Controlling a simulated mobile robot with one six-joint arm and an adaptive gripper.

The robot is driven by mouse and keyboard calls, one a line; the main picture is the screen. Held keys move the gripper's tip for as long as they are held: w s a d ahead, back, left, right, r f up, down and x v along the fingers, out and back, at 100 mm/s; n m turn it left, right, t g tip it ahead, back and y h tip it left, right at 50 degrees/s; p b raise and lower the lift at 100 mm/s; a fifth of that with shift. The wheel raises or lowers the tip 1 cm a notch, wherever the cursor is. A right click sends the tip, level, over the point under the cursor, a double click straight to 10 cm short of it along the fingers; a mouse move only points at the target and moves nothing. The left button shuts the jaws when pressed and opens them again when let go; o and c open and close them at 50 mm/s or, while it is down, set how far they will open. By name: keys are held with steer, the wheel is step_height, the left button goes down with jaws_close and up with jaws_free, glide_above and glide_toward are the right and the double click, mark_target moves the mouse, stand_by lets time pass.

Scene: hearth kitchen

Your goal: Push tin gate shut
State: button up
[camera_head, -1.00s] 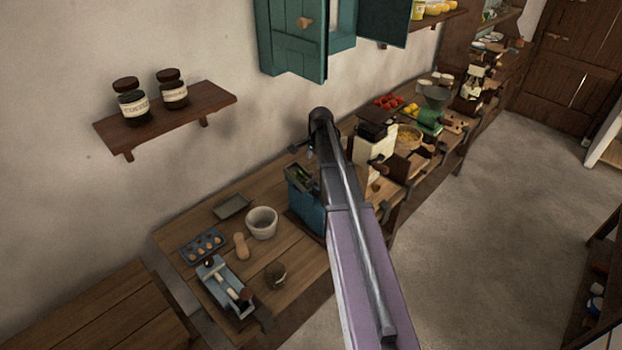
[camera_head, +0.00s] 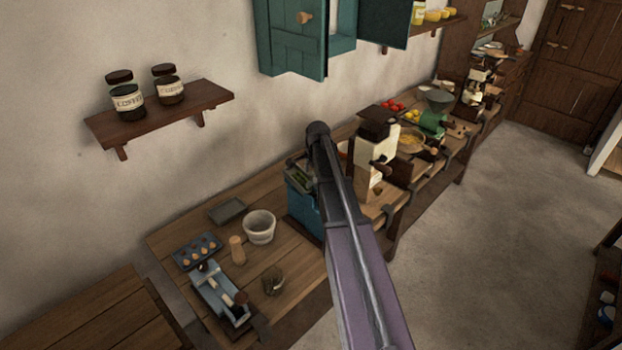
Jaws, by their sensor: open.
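No part is clearly recognisable as the tin gate. A blue box-shaped device (camera_head: 303,207) with an open top holding something green stands at the back of the near bench. My arm crosses in front of it and hides its right side. A grey-blue metal device (camera_head: 221,293) with a wooden-ended lever lies at the bench's front left; I cannot tell whether either device carries the gate. My arm's purple and dark links run up from the bottom edge to a dark joint above the blue device. My gripper is not visible, hidden behind the arm.
On the bench (camera_head: 290,255) are a white pot (camera_head: 259,227), a wooden peg (camera_head: 237,249), a grey tray (camera_head: 228,210), a blue mould tray (camera_head: 198,250) and a small dark bowl (camera_head: 272,280). A cream grinder (camera_head: 376,150) stands behind my arm. The floor (camera_head: 480,230) on the right is clear.

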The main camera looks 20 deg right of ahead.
mark_target(311, 180)
steer(key=shift+f, duration=0.2)
jaws_close()
steer(key=shift+f+b, duration=1.3)
steer(key=shift+b, duration=0.15)
steer(key=shift+s, duration=0.1)
jaws_free()
steer(key=shift+r, duration=0.15)
